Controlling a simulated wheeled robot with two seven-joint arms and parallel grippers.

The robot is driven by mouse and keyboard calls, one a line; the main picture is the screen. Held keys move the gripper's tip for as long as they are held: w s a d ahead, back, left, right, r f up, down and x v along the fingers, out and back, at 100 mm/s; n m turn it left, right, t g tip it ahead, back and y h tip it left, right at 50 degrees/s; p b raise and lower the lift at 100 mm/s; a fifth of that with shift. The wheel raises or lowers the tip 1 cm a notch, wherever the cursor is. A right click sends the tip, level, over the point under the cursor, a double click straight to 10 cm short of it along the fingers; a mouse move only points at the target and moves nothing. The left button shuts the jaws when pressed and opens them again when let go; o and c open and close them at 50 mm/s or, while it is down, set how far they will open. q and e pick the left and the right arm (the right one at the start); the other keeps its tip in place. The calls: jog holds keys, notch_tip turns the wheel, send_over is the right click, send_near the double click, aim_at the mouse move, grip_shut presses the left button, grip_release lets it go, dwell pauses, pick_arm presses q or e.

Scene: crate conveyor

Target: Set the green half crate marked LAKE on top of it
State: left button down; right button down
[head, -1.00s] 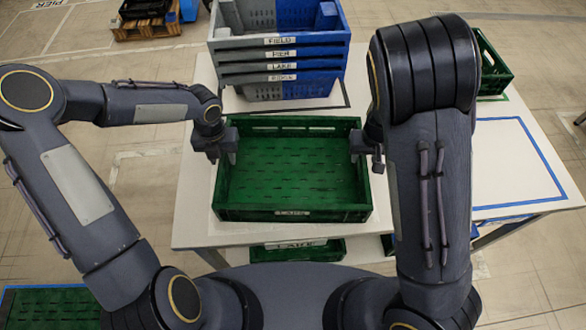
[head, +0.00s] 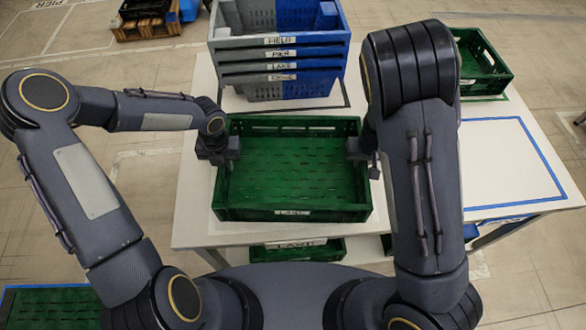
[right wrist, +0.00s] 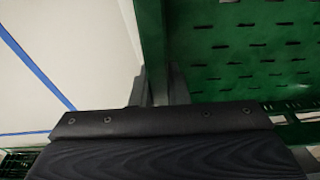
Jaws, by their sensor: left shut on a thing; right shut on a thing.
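A green half crate (head: 292,213) is between my two grippers in the head view, open side up, at the table's front middle. Its front label is small and blurred but looks like LAKE. My left gripper (head: 232,150) is shut on its left wall. My right gripper (head: 362,150) is shut on its right wall. In the right wrist view the fingers (right wrist: 158,85) straddle the crate's green wall (right wrist: 150,35). I cannot tell whether the crate rests on the table or hangs just above it.
Another green crate (head: 483,85) sits at back right. A blue-outlined area (head: 505,165) is empty. A labelled green crate (head: 297,252) shows below the table's front edge.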

dwell(0.4)
